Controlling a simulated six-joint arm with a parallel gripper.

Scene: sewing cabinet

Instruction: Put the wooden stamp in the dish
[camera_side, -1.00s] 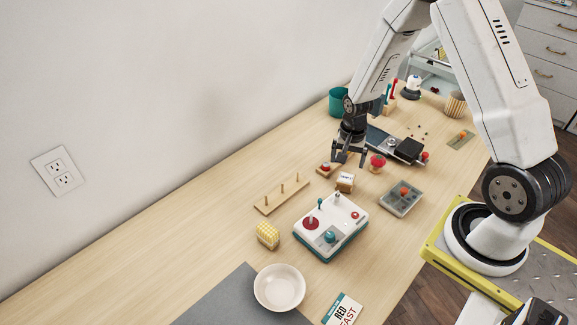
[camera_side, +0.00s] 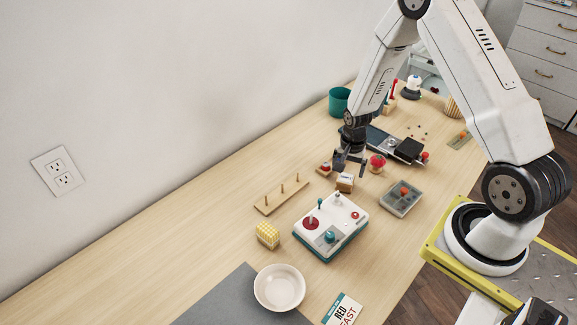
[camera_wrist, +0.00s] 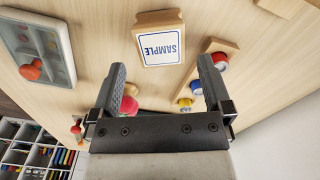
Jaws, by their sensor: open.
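The wooden stamp (camera_side: 345,181) is a small light-wood block in the middle of the table. In the wrist view the stamp (camera_wrist: 160,46) shows a white label with a blue border reading SAMPLE. The dish (camera_side: 279,288) is a round, empty-looking white bowl at the front of the table. My gripper (camera_side: 350,164) is open and empty, just above and close to the stamp. In the wrist view my gripper (camera_wrist: 162,66) has its fingers spread, with the stamp ahead of the gap between them. Whether a finger touches the stamp cannot be told.
A white and teal control box (camera_side: 331,226) stands between stamp and dish. A peg board (camera_side: 283,193), yellow checked block (camera_side: 268,234), red-topped object (camera_side: 377,163) and grey compartment tray (camera_side: 401,198) surround it. A small board with coloured knobs (camera_wrist: 207,78) lies beside the stamp. The left table is clear.

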